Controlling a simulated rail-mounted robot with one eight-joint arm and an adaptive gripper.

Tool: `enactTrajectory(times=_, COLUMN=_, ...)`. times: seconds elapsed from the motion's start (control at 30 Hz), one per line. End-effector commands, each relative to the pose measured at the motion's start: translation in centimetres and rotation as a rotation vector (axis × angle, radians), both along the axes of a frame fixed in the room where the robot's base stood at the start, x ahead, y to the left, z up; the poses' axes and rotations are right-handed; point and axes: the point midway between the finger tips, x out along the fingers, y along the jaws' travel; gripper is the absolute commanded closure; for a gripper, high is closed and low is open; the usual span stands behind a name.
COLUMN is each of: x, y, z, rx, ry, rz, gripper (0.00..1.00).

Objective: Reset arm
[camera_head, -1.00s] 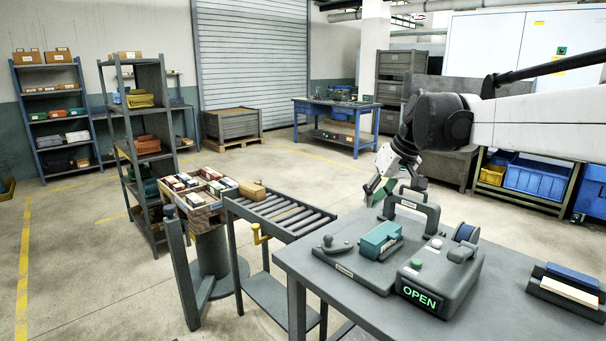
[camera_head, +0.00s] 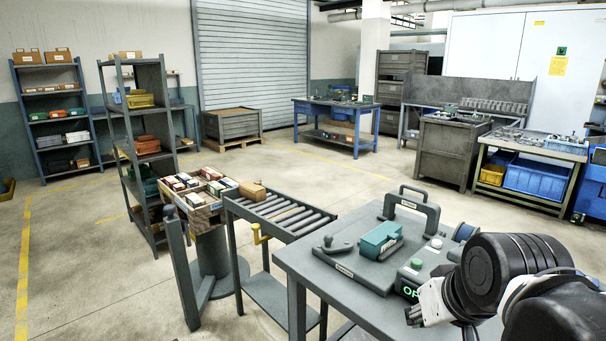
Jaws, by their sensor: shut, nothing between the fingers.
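My gripper (camera_head: 414,316) is at the lower right, beside the front of the grey workbench (camera_head: 310,262). Its pale body and small dark end show at the left end of my folded black and white arm. The gripper is shut and empty; its fingers show only in small part. The arm covers the bench's right side and part of the grey machine's control box (camera_head: 412,273), whose green lit sign is mostly hidden. A teal block (camera_head: 380,239) sits on the machine's grey base plate, apart from my gripper. A grey handle frame (camera_head: 412,207) stands behind it.
A roller conveyor (camera_head: 282,215) stands left of the bench, with a brown box (camera_head: 252,190) on its far end. A bin of small boxes (camera_head: 203,198) is beside it. Shelves (camera_head: 142,140) stand further left. The floor behind the bench is clear.

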Motion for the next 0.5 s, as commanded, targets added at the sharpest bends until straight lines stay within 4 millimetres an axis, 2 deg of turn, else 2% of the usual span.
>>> enactTrajectory(times=0.1, x=-2.2, y=-0.3, z=-1.9, rx=-0.008, ry=-0.025, rz=-0.024, gripper=1.00)
enactTrajectory(times=0.2, x=-3.3, y=-0.5, z=-2.9, rx=-0.012, ry=-0.041, rz=-0.038, gripper=1.00)
enactTrajectory(times=0.5, x=-3.9, y=-0.7, z=-3.5, rx=-0.015, ry=-0.052, rz=-0.049, gripper=1.00)
